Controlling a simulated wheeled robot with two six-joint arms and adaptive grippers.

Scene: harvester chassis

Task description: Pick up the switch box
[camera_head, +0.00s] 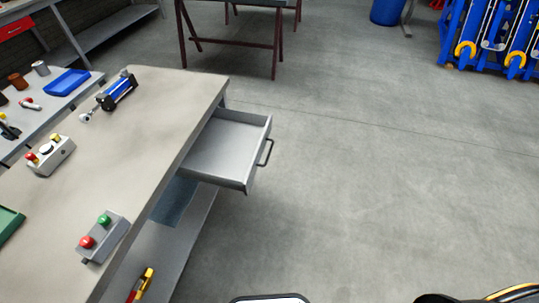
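A grey switch box (110,244) with a red and a green button lies near the front edge of the workbench (150,110). A second, lighter box (58,161) with a red button, a yellow button and a dark round part sits farther back to the left. I cannot tell from the picture which of the two the task means. Neither of my grippers shows in this view.
An empty grey drawer (215,150) stands open from the bench's right side, with a dark handle. A blue and black cylinder (118,91) and a blue tray (67,82) lie at the back. A green tray (8,222) is at the left edge.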

